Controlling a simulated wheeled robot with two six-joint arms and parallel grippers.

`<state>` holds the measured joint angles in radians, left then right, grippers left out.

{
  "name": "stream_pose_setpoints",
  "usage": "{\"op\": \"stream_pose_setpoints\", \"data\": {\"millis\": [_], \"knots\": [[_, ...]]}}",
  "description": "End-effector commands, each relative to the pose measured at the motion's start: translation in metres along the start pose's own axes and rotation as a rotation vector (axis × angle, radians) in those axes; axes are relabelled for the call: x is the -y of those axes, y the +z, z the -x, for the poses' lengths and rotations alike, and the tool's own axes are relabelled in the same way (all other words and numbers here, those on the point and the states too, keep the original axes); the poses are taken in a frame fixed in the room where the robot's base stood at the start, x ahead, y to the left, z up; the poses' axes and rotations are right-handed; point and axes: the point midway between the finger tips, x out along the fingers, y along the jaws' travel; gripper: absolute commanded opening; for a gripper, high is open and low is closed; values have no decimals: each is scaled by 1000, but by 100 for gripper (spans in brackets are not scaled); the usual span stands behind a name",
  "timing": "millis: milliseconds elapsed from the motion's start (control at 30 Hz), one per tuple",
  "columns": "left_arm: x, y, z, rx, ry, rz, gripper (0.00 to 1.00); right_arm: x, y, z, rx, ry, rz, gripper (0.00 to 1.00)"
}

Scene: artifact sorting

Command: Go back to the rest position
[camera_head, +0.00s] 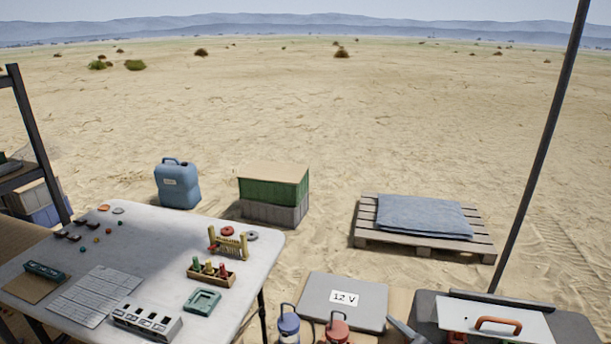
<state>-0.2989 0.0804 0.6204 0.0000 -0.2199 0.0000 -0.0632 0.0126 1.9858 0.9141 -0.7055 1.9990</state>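Neither of my grippers shows in the head view, and no part of my arms can be made out for sure. The task names no object. The white table (165,235) at the left holds small artifacts, with no gripper over it. A wooden rack (229,245) with a ring on it and a small wooden tray (211,275) with several coloured pieces stand near its right edge. A teal square frame (202,302) lies in front of them.
A grey 12 V case (345,299) sits at the bottom middle, behind a blue-topped container (288,325) and a red-topped container (336,329). A white lid with an orange handle (497,325) is at right. A dark pole (540,150) rises there. Sand lies open beyond.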

Motion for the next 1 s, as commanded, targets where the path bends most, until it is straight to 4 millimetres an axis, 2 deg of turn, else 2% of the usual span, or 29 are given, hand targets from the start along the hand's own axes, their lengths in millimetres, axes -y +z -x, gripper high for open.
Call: {"op": "stream_pose_setpoints", "data": {"millis": [267, 367, 567, 700, 800, 1000], "knots": [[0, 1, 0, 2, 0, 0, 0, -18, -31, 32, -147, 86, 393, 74], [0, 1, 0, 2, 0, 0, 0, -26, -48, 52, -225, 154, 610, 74], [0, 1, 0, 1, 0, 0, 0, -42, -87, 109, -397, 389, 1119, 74], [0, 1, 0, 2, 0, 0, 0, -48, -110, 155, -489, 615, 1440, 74], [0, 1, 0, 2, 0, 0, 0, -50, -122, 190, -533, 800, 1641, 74], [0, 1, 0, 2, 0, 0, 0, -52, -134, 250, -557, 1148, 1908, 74]]}}
